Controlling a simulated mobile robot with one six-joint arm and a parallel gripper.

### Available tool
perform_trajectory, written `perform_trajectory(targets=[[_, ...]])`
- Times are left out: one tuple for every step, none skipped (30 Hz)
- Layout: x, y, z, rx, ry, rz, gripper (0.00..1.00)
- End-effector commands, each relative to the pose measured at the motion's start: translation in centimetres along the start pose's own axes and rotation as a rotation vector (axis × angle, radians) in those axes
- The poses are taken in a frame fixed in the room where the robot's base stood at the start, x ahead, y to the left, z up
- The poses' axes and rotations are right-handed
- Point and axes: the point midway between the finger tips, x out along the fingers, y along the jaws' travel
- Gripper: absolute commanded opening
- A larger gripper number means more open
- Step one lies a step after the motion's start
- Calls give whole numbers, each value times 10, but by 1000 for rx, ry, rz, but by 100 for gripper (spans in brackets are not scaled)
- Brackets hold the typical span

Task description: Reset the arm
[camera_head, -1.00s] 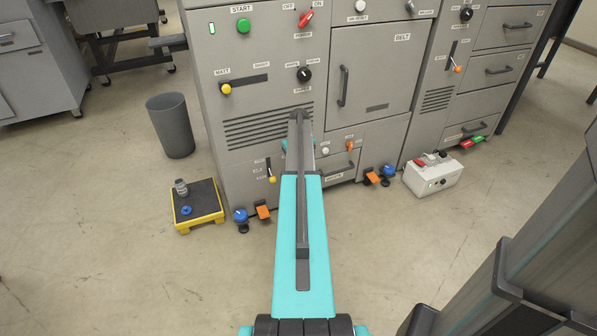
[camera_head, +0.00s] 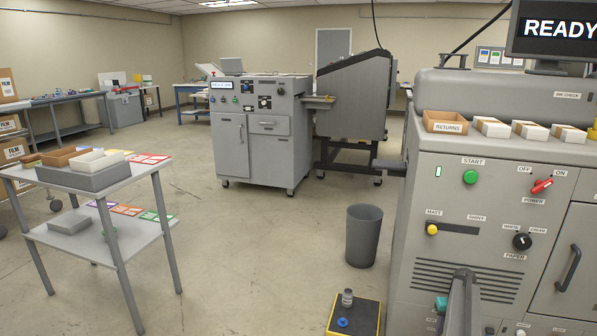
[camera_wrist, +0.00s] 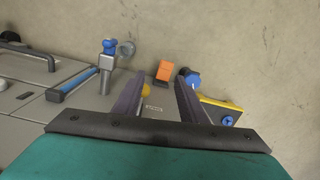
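In the wrist view my gripper (camera_wrist: 158,88) has its two dark fingers spread apart, with nothing held between them. It points down along the front of the grey laminator (camera_head: 420,200), towards the floor. In the head view part of my arm (camera_head: 465,295) shows at the bottom right, in front of the laminator's vent slots. The gripper itself cannot be made out there.
A dark bin (camera_head: 363,235) stands left of the laminator. A low yellow-edged platform (camera_head: 357,312) carries a small jar (camera_head: 347,297) and a blue piece (camera_head: 342,322). An orange pedal (camera_wrist: 164,71) lies beyond my fingers. A grey cart (camera_head: 120,180) stands left; floor between is clear.

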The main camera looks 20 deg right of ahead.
Motion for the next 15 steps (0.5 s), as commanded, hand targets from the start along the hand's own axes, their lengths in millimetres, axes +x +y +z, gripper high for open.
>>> perform_trajectory(targets=[[1, -27, 0, -32, -15, -4, 38], [5, -40, 1, -47, -24, -6, 38], [9, -58, 2, -68, -35, -9, 38], [12, -72, 4, -84, -43, -11, 38], [16, -84, 6, -99, -52, -13, 38], [21, -102, 10, -121, -64, -15, 38], [24, -115, 14, -136, -73, -16, 38], [27, -128, 17, -152, -82, -18, 38], [32, -145, 23, -173, -94, -19, 38], [35, -158, 28, -188, -103, -20, 38], [38, -170, 32, -204, -112, -21, 38], [42, -186, 40, -224, -124, -22, 38], [45, -198, 46, -240, -133, -22, 38], [48, -210, 52, -255, -142, -23, 38], [52, -226, 60, -275, -154, -23, 38]])
